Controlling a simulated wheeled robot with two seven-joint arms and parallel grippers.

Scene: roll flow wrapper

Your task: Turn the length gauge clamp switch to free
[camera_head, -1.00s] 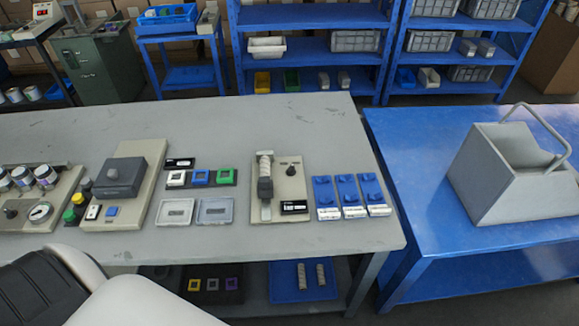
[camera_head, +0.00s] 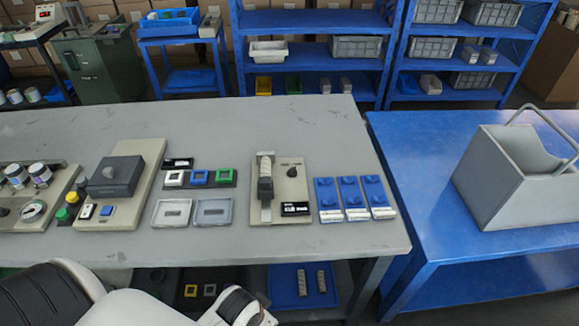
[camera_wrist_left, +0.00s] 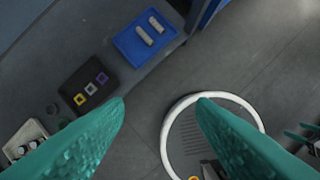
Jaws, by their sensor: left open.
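The beige gauge board (camera_head: 285,215) lies on the grey table in the head view. It carries an upright-running row of pale segments with a dark block (camera_head: 265,188) and a label plate. A black knob (camera_head: 292,171) sits at its upper right, and looks like the clamp switch; its exact setting is too small to read. My left gripper shows in the left wrist view (camera_wrist_left: 160,100), its teal fingers wide apart with nothing between them, over the floor and low shelf. White links of my arm show at the bottom of the head view, well short of the board.
Blue-topped blocks (camera_head: 354,190) stand right of the board, and clear trays (camera_head: 213,212) lie to its left. A grey box with buttons is further left. The table behind the board is bare. A blue tray (camera_wrist_left: 131,48) lies on the lower shelf.

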